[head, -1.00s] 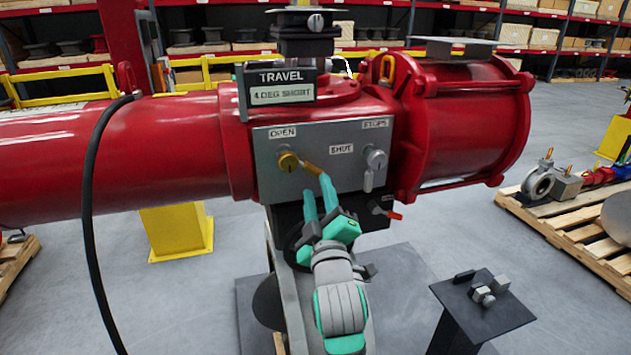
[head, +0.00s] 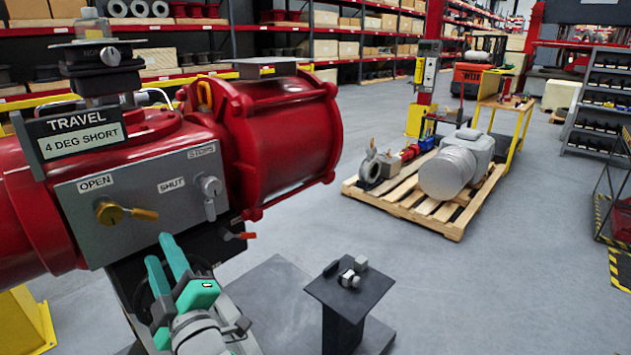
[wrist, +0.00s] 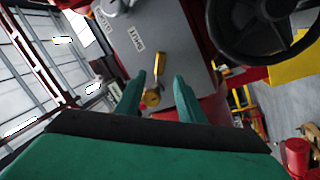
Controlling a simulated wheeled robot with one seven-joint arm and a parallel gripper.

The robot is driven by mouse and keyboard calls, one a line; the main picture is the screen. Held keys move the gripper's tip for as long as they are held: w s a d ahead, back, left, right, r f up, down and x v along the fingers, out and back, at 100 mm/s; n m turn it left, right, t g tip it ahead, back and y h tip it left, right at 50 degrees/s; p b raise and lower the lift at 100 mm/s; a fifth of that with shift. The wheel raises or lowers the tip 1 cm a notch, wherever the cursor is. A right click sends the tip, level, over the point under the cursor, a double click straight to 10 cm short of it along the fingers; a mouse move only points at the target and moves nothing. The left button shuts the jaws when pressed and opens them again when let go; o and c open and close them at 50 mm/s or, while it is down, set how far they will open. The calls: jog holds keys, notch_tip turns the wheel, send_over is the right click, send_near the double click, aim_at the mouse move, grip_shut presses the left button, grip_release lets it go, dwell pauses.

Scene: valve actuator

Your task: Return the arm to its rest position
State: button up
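My gripper (head: 161,250) is in front of the lower part of the grey control plate (head: 145,210) on the red valve actuator. Its two green fingers stand apart with nothing held between them. The brass OPEN lever (head: 125,212) is above the fingertips in the head view, pointing right. In the wrist view the lever (wrist: 155,82) shows beyond the gap between the fingers (wrist: 158,85), apart from them. The STOPS knob (head: 210,190) is on the plate's right. The TRAVEL sign (head: 83,138) reads 4 DEG SHORT.
A small black stand (head: 345,305) with grey pieces is right of my arm. A wooden pallet (head: 425,205) with a motor and fittings is farther right. A dark handwheel (wrist: 265,25) is at the wrist view's upper right. Grey floor between is open.

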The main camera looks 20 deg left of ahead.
jog(key=d+f+m+t+h, duration=0.6)
jog(key=d+f+m+h, duration=0.4)
jog(key=d+f+m, duration=1.05)
jog(key=s+d+f+g+h, duration=0.1)
jog(key=s+d+f+h, duration=0.2)
jog(key=s+d+f, duration=0.5)
jog(key=s+d+f+m+h, duration=0.1)
jog(key=s+d+f+h, duration=0.3)
jog(key=s+d+f, duration=0.4)
jog(key=s+d, duration=0.5)
jog(key=s, duration=0.3)
jog(key=shift+s+d+f+g, duration=0.15)
jog(key=shift+s+d+g, duration=0.05)
jog(key=shift+g, duration=0.2)
jog(key=shift+a, duration=0.1)
jog(key=shift+c, duration=0.5)
